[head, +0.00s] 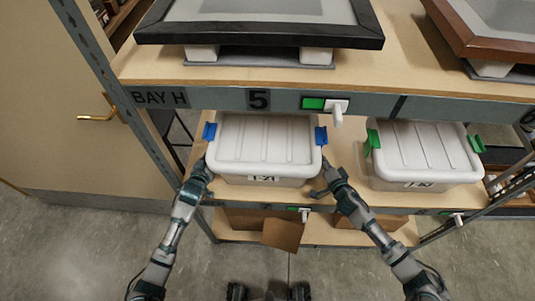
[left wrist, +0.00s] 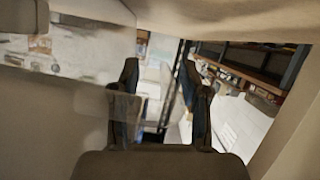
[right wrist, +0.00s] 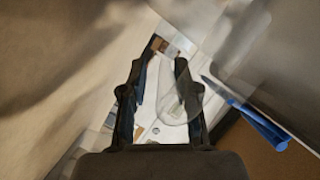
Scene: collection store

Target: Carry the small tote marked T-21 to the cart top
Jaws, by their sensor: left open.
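A white lidded tote (head: 264,140) with blue clips at both ends sits on the shelf under the BAY H 5 sign. Its front label is too small to read surely. No cart shows.
A framed picture (head: 260,35) rests on blocks on the shelf above, close over the totes. A steel upright (head: 110,75) stands left of the bay. Brown boxes (head: 283,233) are on the lower shelf. Bare floor (head: 80,250) lies at the lower left.

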